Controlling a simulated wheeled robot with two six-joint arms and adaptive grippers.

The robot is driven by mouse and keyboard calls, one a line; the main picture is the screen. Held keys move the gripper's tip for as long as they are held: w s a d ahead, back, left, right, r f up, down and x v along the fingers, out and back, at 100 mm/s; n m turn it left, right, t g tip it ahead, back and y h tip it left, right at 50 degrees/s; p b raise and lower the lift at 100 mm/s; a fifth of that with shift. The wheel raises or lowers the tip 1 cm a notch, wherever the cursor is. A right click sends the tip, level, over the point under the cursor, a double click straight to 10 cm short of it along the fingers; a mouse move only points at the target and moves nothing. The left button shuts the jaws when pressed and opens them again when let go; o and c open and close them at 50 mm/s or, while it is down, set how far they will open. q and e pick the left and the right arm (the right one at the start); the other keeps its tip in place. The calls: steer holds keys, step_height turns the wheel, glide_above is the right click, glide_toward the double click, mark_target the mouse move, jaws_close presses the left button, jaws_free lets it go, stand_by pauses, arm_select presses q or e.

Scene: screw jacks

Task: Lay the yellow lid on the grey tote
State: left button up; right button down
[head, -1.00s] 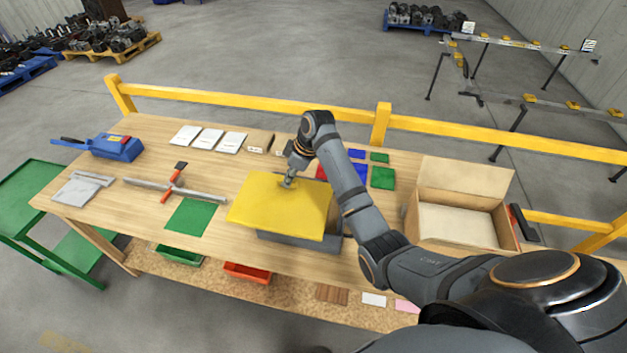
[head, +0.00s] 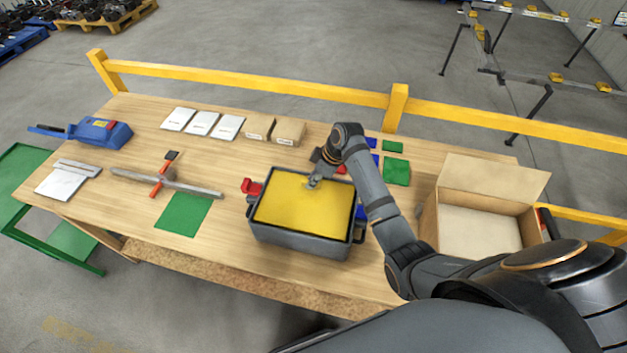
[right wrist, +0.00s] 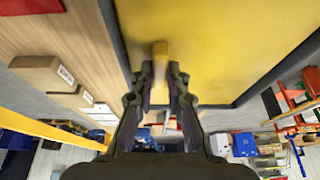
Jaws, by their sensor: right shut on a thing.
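The yellow lid (head: 300,205) lies level within the rim of the grey tote (head: 300,243), whose grey edge shows around it. I cannot tell whether the lid rests fully on the tote. My right gripper (head: 314,182) is at the lid's far edge side, shut on the lid's raised yellow grip. The right wrist view shows the fingers (right wrist: 160,90) on both sides of the grip, with the lid (right wrist: 215,45) filling the upper part. My left gripper is not in view.
An open cardboard box (head: 480,225) stands right of the tote. White cards (head: 203,122) and small boxes (head: 289,131) stand behind. A yellow rail (head: 250,84) runs along the back.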

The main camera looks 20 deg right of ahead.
steer(key=shift+s+a, duration=0.1)
steer(key=shift+s, duration=0.05)
steer(key=shift+s+r, duration=0.1)
steer(key=shift+s, duration=0.05)
steer(key=c, duration=1.3)
jaws_free()
steer(key=shift+d, duration=0.2)
steer(key=shift+c, duration=0.2)
steer(key=shift+a, duration=0.15)
steer(key=shift+d+r, duration=0.2)
steer(key=shift+r, duration=0.15)
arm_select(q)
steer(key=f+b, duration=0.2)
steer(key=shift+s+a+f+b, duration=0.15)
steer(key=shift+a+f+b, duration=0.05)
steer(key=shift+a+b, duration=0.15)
arm_select(e)
steer(key=v, duration=1.1)
steer(key=shift+r, duration=0.2)
steer(key=shift+s+a, duration=0.1)
steer(key=shift+s, duration=0.05)
